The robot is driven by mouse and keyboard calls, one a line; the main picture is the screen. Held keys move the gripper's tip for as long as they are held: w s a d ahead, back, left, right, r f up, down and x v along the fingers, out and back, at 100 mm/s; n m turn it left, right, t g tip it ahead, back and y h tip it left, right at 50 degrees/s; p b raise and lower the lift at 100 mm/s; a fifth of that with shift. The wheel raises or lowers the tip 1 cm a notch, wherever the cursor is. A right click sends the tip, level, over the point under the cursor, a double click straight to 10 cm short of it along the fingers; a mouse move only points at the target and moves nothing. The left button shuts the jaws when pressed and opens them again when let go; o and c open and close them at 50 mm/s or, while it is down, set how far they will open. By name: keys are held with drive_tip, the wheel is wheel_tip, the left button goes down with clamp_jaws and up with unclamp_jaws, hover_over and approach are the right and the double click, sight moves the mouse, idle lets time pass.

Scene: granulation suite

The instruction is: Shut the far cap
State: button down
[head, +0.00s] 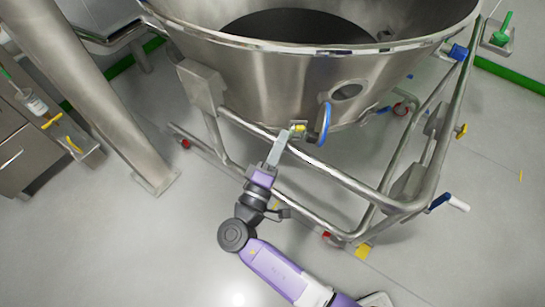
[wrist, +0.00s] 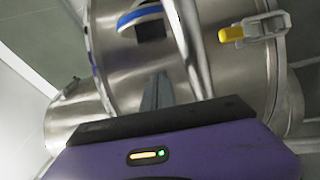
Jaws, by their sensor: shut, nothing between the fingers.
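A steel bowl (head: 280,85) on a tubular frame has a dark oval port (head: 347,91) in its wall. A blue-rimmed cap (head: 324,122) stands edge-on beside the port, swung away from it. A blue-rimmed part also shows at the top of the wrist view (wrist: 140,15). Another blue cap-like part (head: 458,52) is at the bowl's right; I cannot tell which is the far cap. My gripper (head: 280,140) is shut and empty, left of the blue-rimmed cap. In the wrist view its fingers (wrist: 157,92) point toward the steel; contact is unclear.
The frame's front rail (head: 345,181) runs close to my gripper. A yellow-tipped latch (wrist: 238,33) is right of the fingers in the wrist view. A thick steel column (head: 95,95) stands at left. The grey floor (head: 130,235) is clear at lower left.

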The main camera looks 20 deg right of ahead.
sight(316, 141)
drive_tip(key=shift+s+d+f+p, duration=0.1)
drive_tip(key=shift+s+d, duration=0.2)
drive_tip(key=shift+d, duration=0.3)
drive_tip(key=shift+s+d+f+p, duration=0.15)
drive_tip(key=shift+s+d, duration=0.2)
drive_tip(key=shift+d, duration=0.25)
drive_tip(key=shift+s+d+r+p, duration=0.1)
drive_tip(key=shift+s+d, duration=0.2)
drive_tip(key=shift+d, duration=0.3)
drive_tip(key=shift+s+f, duration=0.1)
drive_tip(key=shift+s+d+f+b, duration=0.15)
drive_tip(key=shift+s+d+b, duration=0.05)
drive_tip(key=shift+s+d, duration=0.5)
drive_tip(key=shift+s+d+f+b, duration=0.1)
drive_tip(key=shift+s+d+b, duration=0.1)
drive_tip(key=shift+s+d, duration=0.5)
drive_tip(key=shift+w+d, duration=0.1)
drive_tip(key=shift+w, duration=0.05)
